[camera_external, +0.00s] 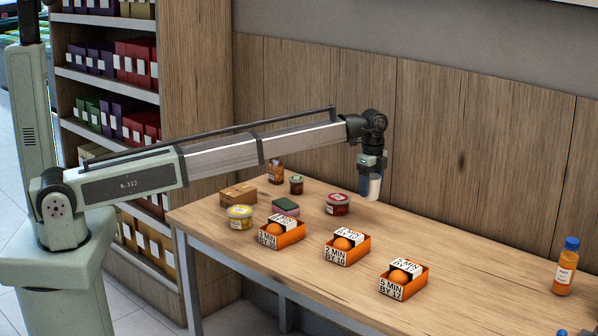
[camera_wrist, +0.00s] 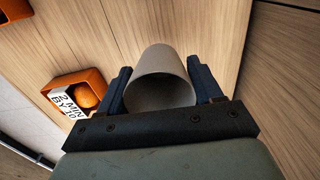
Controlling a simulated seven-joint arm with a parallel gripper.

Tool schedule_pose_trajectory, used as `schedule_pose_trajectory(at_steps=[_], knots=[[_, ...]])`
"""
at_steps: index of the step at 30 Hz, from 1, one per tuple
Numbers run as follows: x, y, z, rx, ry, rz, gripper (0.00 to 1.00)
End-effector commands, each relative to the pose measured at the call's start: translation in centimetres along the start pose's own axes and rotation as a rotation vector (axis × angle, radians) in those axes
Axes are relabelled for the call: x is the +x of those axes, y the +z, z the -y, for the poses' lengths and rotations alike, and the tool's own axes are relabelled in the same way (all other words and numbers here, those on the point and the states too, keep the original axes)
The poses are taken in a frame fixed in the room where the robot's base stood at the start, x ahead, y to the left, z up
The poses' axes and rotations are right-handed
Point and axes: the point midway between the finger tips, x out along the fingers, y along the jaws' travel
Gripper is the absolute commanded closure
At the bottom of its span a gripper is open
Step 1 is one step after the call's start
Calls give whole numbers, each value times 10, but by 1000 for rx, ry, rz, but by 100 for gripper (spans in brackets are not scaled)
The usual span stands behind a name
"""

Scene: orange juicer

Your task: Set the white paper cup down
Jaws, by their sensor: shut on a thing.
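The white paper cup (camera_external: 375,187) is held in my gripper (camera_external: 371,175), which points down toward the back part of the wooden table. In the wrist view the cup (camera_wrist: 160,72) sits between the two dark fingers of my gripper (camera_wrist: 163,90), and I look into its open mouth. The fingers are shut on its sides. In the external view the cup looks upright. I cannot tell for certain whether its base touches the table or is a little above it.
On the table (camera_external: 460,255) stand orange boxes (camera_external: 346,258), each with an orange and a label. A red-lidded tub (camera_external: 337,204), a yellow tub (camera_external: 239,217), a sponge (camera_external: 285,206) and jars (camera_external: 296,185) are to the left. A juice bottle (camera_external: 565,268) stands right. Wall panels (camera_external: 445,150) rise behind.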

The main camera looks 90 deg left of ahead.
Motion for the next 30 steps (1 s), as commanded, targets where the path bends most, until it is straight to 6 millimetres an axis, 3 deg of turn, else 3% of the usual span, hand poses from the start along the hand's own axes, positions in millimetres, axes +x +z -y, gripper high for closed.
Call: schedule_pose_trajectory(at_steps=[7,20,30], knots=[[41,0,-1,1,1,1,63],[82,0,0,2,2,1,63],[87,0,0,3,0,0,63]])
